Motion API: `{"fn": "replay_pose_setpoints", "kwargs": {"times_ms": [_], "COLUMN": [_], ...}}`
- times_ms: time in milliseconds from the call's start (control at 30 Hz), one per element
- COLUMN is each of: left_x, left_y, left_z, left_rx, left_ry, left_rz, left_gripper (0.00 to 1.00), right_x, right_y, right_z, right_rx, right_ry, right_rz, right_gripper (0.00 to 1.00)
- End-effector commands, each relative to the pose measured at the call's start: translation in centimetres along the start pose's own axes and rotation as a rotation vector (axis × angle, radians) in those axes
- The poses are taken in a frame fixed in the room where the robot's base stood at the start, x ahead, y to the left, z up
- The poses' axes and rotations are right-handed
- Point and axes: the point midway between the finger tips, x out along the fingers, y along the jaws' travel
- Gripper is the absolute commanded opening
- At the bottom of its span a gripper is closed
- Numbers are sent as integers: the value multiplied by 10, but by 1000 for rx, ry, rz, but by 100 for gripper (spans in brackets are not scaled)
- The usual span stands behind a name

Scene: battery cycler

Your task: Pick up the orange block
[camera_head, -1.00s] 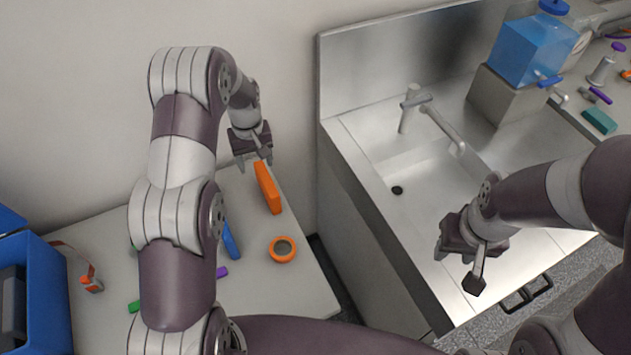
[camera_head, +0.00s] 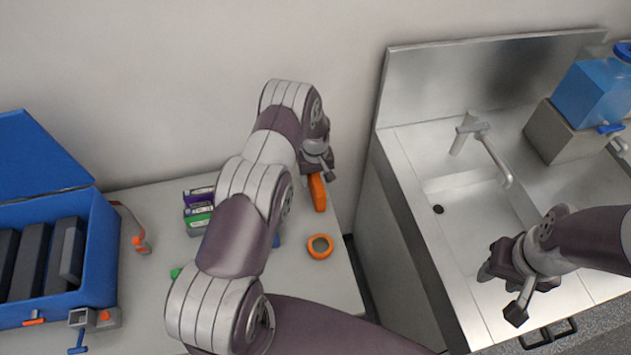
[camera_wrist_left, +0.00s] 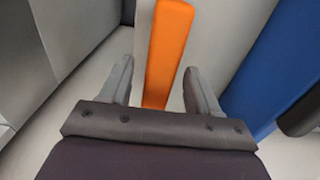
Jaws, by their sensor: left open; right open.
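The orange block (camera_head: 318,192) stands near the right edge of the table, toward the back, with its far end hidden under my left gripper. My left gripper (camera_head: 322,172) is at the far end of the block. In the left wrist view the orange block (camera_wrist_left: 166,52) lies between the open fingers of my left gripper (camera_wrist_left: 155,88), with a gap on each side. My right gripper (camera_head: 503,292) is open and empty above the front of the sink counter.
An orange ring (camera_head: 320,246) lies in front of the block. Small boxes (camera_head: 199,210) stand behind my left arm. An open blue case (camera_head: 103,245) holds dark packs at the left. The metal sink (camera_head: 455,205) stands right of the table, across a gap.

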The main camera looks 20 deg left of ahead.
Motion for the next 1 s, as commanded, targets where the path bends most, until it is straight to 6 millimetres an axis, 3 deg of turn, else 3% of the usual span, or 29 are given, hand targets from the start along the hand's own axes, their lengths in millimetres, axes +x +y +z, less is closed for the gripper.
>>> {"fn": "replay_pose_setpoints", "kwargs": {"times_ms": [167, 333, 733, 933, 1000], "left_x": [1, 0, -5, -35, -45], "left_y": [0, 0, 0, 1, 11], "left_z": [0, 0, 0, -1, 10], "left_rx": [0, 0, 0, 0, 4], "left_ry": [0, 0, 1, 3, 0], "left_rz": [0, 0, 0, 2, 1], "left_gripper": [62, 7, 7, 7, 7], "right_x": [1, 1, 5, 23, 28], "right_y": [0, 0, 0, 0, 0], "right_z": [0, 0, 1, 3, 4], "right_rx": [0, 0, 0, 0, 0], "right_ry": [-1, 0, 0, 0, -1], "right_rz": [0, 0, 0, 0, 0], "right_gripper": [43, 43, 43, 43, 43]}}
